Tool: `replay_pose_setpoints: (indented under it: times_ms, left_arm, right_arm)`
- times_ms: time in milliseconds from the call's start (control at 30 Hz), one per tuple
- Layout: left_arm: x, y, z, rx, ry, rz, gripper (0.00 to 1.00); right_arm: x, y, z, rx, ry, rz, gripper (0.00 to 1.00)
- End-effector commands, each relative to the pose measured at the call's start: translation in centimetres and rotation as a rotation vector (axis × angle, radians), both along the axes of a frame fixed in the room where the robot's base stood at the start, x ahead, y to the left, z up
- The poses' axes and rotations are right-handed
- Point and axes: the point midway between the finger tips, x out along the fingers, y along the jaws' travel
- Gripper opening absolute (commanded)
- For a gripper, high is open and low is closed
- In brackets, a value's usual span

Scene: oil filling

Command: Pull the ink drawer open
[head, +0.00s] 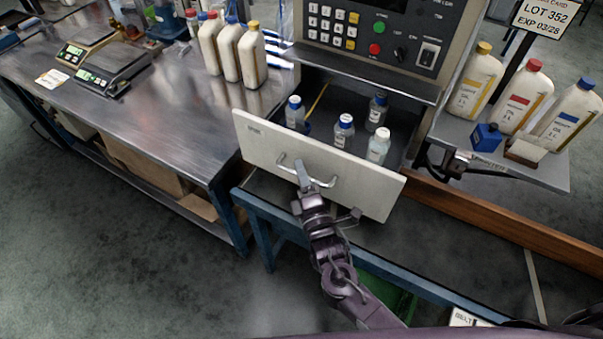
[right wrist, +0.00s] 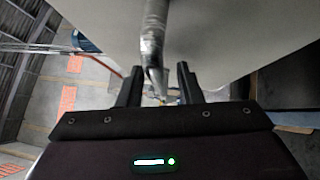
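The ink drawer (head: 290,155) has a pale front and stands pulled out below the control panel, with its inside showing. Its metal bar handle (head: 325,184) is on the front face. Several small bottles stand inside, among them a clear one with a white cap (head: 378,148). My right gripper (head: 327,191) is at the handle with its fingers apart. In the right wrist view the handle bar (right wrist: 152,40) runs between the spread fingers (right wrist: 160,70), with gaps beside it. Whether a finger touches the bar is unclear. My left gripper is not in view.
A steel bench (head: 175,105) on the left holds scales (head: 112,68) and several white bottles (head: 252,58). The control panel (head: 380,35) sits above the drawer. A shelf at right (head: 550,172) holds large capped bottles (head: 520,100). A blue frame (head: 380,268) runs below the drawer.

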Motion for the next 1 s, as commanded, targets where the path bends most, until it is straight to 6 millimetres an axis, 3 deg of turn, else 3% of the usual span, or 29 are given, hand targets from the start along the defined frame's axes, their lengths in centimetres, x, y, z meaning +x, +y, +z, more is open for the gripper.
replay_pose_setpoints:
  times_ms: [433,1000]
  left_arm:
    - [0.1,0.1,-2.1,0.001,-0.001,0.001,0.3]
    - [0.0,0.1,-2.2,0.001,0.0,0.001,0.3]
  right_arm:
    - [-6.6,-1.3,-1.2,-0.002,0.003,0.001,0.33]
    - [-7.3,-1.5,-1.1,-0.001,0.002,0.0,0.33]
